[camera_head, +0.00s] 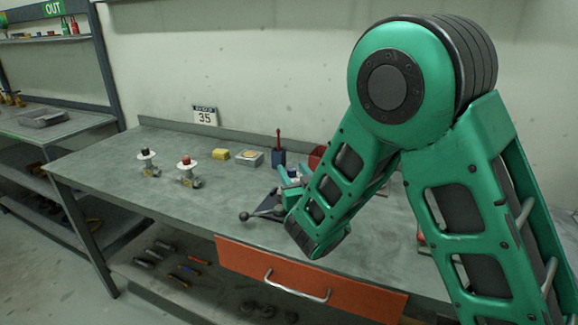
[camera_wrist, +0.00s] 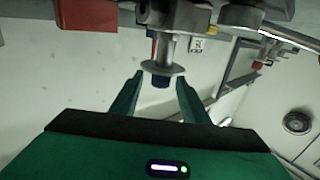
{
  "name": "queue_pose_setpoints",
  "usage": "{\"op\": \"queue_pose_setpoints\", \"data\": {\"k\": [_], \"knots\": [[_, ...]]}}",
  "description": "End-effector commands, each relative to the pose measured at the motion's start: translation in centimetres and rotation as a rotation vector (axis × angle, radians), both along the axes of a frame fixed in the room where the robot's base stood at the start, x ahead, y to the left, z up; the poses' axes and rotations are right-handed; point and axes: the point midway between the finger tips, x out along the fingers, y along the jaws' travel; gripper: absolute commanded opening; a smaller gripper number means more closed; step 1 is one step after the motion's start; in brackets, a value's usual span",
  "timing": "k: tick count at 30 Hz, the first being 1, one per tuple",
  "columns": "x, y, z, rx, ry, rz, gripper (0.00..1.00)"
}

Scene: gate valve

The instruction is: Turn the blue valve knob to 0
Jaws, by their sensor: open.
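The blue valve knob (camera_wrist: 160,82) shows in the wrist view, below a pale round plate (camera_wrist: 150,67) on a metal stem and valve body (camera_wrist: 176,14). That view looks upside down, with the table at the top. My gripper (camera_wrist: 158,77) is open, with one green finger on each side of the knob. I see gaps between the fingers and the knob. I cannot read any marks on the plate, so the knob's setting is unclear.
The workbench (camera_head: 110,172) carries a black-knob valve (camera_head: 147,157), a red-knob valve (camera_head: 186,163), a yellow block (camera_head: 220,154), a small box (camera_head: 250,159) and a dark blue cup (camera_head: 278,157). A small vise-like tool (camera_head: 262,212) lies near my arm. The bench's left end is clear.

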Motion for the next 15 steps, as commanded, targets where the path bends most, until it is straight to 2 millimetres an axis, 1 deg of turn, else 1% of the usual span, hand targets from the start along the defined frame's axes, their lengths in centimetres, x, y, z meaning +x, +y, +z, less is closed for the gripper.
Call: {"op": "queue_pose_setpoints", "data": {"k": [1, 3, 9, 15], "knots": [[0.8, 0.1, 0.0, 0.003, -0.001, -0.004, 0.41], [1.7, 0.4, 0.0, 0.002, 0.0, -0.004, 0.41], [3.8, 1.3, 0.0, 0.003, -0.001, -0.002, 0.41], [4.9, 1.7, -0.1, 0.0, 0.0, -0.002, 0.41]]}}
